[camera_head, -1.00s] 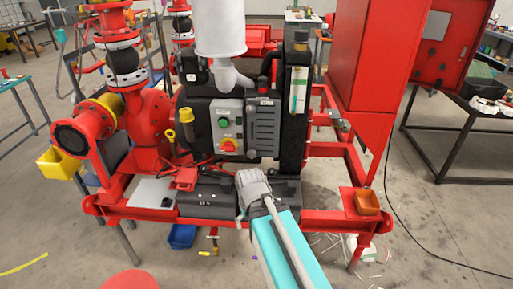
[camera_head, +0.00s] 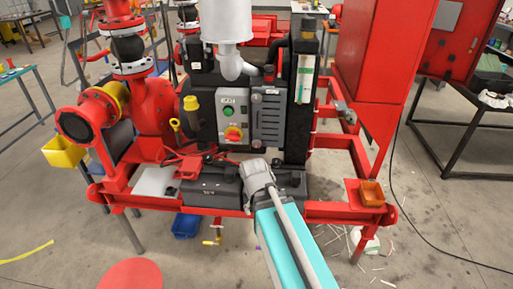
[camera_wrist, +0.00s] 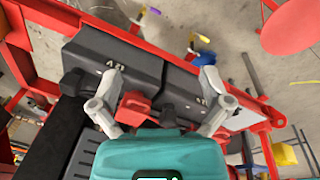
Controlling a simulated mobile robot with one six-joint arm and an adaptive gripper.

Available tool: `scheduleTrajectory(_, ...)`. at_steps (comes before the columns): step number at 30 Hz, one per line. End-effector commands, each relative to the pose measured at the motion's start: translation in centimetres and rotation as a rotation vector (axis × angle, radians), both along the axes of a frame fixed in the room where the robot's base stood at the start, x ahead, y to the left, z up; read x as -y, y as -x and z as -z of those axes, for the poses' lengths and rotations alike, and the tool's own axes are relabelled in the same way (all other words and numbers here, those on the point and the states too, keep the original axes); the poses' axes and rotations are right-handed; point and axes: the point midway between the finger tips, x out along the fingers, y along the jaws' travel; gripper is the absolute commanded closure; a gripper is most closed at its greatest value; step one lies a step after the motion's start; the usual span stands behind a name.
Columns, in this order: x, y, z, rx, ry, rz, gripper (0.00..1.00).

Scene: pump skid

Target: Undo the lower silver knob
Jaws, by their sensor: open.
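The lower silver knob (camera_head: 257,144) looks like the small round knob at the lower left edge of the grey louvred cover, right of the control box, in the head view. A similar knob (camera_head: 257,98) sits above it. My gripper (camera_head: 258,176) is in front of and below the cover, over the dark battery boxes, apart from the knob. In the wrist view my gripper (camera_wrist: 163,74) has its two grey fingers spread with nothing held. The battery boxes (camera_wrist: 117,70) and a red clamp part (camera_wrist: 134,106) show beyond and between the fingers. I cannot make out the knob there.
The control box (camera_head: 234,118) with a red-yellow switch is left of the cover. A black column with a gauge (camera_head: 305,80) stands right of it.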

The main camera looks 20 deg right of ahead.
Motion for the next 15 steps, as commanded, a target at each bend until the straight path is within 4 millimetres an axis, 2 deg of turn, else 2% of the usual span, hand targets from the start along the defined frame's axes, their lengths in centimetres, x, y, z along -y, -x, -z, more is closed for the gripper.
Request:
scheduleTrajectory(1,0.7,-1.0,1.2,0.022,0.042,-0.05,0.02)
scheduleTrajectory(6,3.6,-4.4,2.8,0.096,0.241,-0.282,0.02)
scheduleTrajectory(15,8.0,-10.8,3.7,0.123,0.69,-0.763,0.02)
